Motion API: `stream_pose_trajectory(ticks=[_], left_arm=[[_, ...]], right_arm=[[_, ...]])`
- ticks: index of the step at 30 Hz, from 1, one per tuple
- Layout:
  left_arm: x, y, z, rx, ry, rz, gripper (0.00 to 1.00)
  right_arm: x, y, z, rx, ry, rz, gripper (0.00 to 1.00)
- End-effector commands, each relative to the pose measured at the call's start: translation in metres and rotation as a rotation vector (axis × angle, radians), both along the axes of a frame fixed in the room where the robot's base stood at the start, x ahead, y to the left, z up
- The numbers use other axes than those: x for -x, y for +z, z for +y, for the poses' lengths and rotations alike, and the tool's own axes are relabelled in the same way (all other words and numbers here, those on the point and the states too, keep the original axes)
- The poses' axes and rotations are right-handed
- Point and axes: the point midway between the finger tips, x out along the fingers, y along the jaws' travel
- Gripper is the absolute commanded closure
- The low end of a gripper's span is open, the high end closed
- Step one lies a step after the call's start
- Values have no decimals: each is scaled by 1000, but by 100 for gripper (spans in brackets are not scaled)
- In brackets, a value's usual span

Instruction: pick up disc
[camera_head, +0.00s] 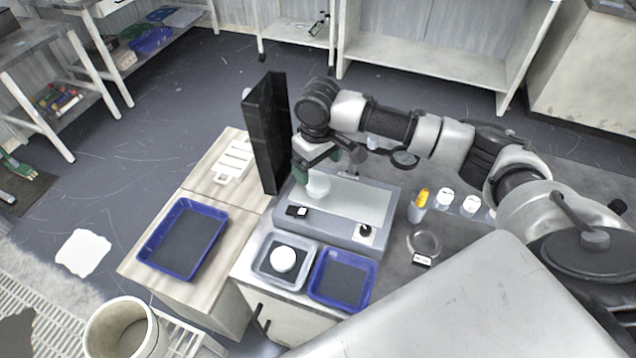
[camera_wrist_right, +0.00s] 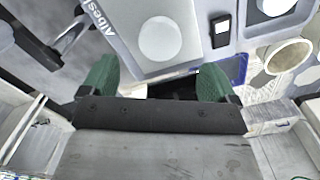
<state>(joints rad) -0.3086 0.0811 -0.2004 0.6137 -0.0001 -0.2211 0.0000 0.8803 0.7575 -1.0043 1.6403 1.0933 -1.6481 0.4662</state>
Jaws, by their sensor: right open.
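A white round disc (camera_head: 318,188) lies on the light grey plate of the polishing machine (camera_head: 350,208). In the right wrist view the disc (camera_wrist_right: 160,38) lies ahead of the fingers, roughly centred between them. My right gripper (camera_head: 315,163) is above the disc, with its green fingers spread apart. In the wrist view the gripper (camera_wrist_right: 155,82) is open and empty. A second white disc (camera_head: 283,259) lies in a grey tray (camera_head: 262,281) in front of the machine. My left gripper is not in view.
A tall black panel (camera_head: 266,135) stands just left of the gripper. A blue tray (camera_head: 343,280) sits beside the grey tray; another blue tray (camera_head: 183,239) is on the wooden surface. A yellow-topped bottle (camera_head: 420,198) and white-capped containers (camera_head: 471,204) stand right of the machine.

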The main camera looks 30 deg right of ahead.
Motion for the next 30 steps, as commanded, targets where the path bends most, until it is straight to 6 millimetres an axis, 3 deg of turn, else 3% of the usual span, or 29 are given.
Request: stream_pose_trajectory(ticks=[5,15,24,30], left_arm=[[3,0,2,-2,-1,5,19],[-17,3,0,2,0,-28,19],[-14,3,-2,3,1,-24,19],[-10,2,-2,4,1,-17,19]], right_arm=[[1,-14,0,0,1,1,10],[6,-59,-1,0,0,1,10],[5,-63,-1,1,1,-1,10],[5,-63,-1,1,1,-1,41]])
